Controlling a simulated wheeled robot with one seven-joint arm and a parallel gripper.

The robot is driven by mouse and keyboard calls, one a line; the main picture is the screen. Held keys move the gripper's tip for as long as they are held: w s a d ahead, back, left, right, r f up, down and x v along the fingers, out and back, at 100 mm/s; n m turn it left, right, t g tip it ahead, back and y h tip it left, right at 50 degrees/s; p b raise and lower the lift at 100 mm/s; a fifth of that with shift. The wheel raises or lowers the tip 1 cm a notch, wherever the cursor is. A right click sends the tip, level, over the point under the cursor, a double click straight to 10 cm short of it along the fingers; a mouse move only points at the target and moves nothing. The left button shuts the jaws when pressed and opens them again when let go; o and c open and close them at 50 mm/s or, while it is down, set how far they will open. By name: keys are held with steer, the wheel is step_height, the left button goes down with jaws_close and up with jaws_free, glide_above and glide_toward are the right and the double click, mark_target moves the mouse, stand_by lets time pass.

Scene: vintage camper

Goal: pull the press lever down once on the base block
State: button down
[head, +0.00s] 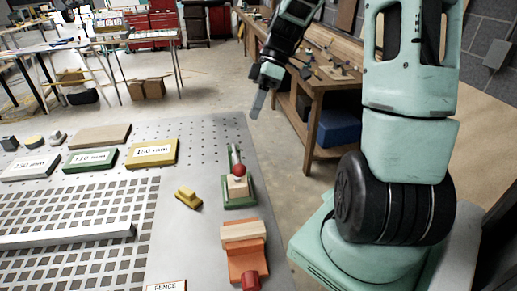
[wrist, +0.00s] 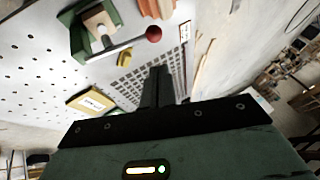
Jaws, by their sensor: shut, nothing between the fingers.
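The press stands near the right edge of the grey perforated table. Its base block (head: 240,201) is green with a pale wooden block on it; the base also shows in the wrist view (wrist: 77,33). The press lever is a grey rod ending in a red ball knob (head: 239,170). The knob shows in the wrist view (wrist: 153,33), beyond my fingers. My gripper (head: 258,104) is shut and empty. In the head view it is above and slightly right of the press in the picture, apart from the lever. Its closed fingers show in the wrist view (wrist: 160,74).
An orange clamp-like block (head: 246,262) with a red knob sits just in front of the press. A small yellow block (head: 188,196) lies to its left. Labelled blocks, including a yellow one (head: 152,153), stand farther left. A wooden workbench (head: 325,80) is behind, across open floor.

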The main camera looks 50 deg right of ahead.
steer(key=d, duration=0.2)
steer(key=s+d, duration=0.1)
steer(key=shift+s+d+r+t, duration=0.1)
steer(key=shift+d+r+t, duration=0.05)
steer(key=shift+r+t, duration=0.2)
steer(key=p, duration=0.5)
glide_toward(237, 161)
steer(key=s+a+f, duration=0.3)
steer(key=a+f, duration=0.1)
steer(key=a, duration=0.1)
steer(key=shift+s+d+f, duration=0.1)
steer(key=shift+d+f, duration=0.05)
steer(key=shift+d, duration=0.05)
